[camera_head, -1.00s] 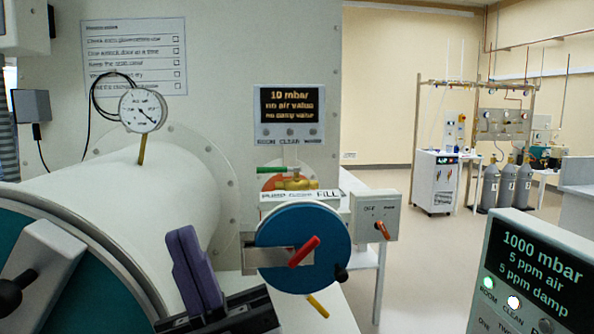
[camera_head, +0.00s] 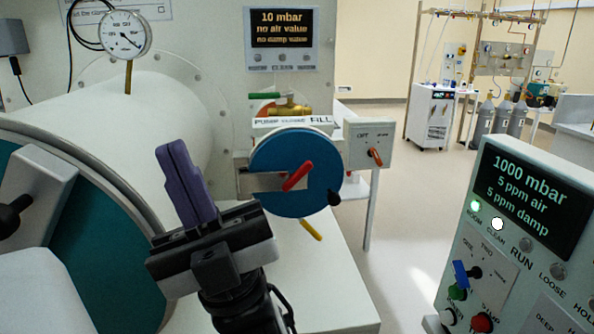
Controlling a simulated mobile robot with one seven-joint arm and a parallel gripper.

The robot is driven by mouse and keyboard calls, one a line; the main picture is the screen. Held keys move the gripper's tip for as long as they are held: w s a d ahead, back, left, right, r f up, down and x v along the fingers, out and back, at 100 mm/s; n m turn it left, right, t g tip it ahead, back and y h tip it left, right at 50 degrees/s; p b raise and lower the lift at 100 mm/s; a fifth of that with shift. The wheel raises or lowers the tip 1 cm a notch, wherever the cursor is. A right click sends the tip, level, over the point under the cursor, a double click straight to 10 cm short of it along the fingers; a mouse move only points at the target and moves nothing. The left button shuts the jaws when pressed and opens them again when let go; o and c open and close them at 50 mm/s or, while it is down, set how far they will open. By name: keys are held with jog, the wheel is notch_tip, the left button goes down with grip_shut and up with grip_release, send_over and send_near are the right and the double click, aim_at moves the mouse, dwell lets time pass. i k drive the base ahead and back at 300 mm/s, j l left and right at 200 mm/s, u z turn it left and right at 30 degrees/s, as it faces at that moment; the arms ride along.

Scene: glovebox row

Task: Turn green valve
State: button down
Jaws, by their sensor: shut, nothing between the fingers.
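The green valve handle (camera_head: 264,95) is a short, roughly level bar at the left of a brass valve body (camera_head: 290,109), below the 10 mbar display. It stands above a white label strip reading PUMP, CLOSE, FILL. My gripper (camera_head: 174,150) has purple fingers pressed together, pointing up, with nothing between them. In the picture it is left of and below the green handle, with a clear gap. It shows in front of the white cylinder; its exact depth relative to the valve is hard to tell.
A blue slotted disc (camera_head: 265,191) with a red handle (camera_head: 298,177) sits below the valve. A yellow handle (camera_head: 311,230) is under it. A grey switch box (camera_head: 369,144) stands right. A gauge (camera_head: 124,35) tops the white cylinder (camera_head: 110,125). A control panel (camera_head: 520,225) is at right.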

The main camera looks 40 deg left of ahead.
aim_at(265, 95)
jog(key=i+l+u, duration=0.15)
jog(key=u, duration=0.25)
jog(key=i+l+u, duration=0.4)
jog(key=k+j, duration=0.05)
jog(key=j, duration=0.05)
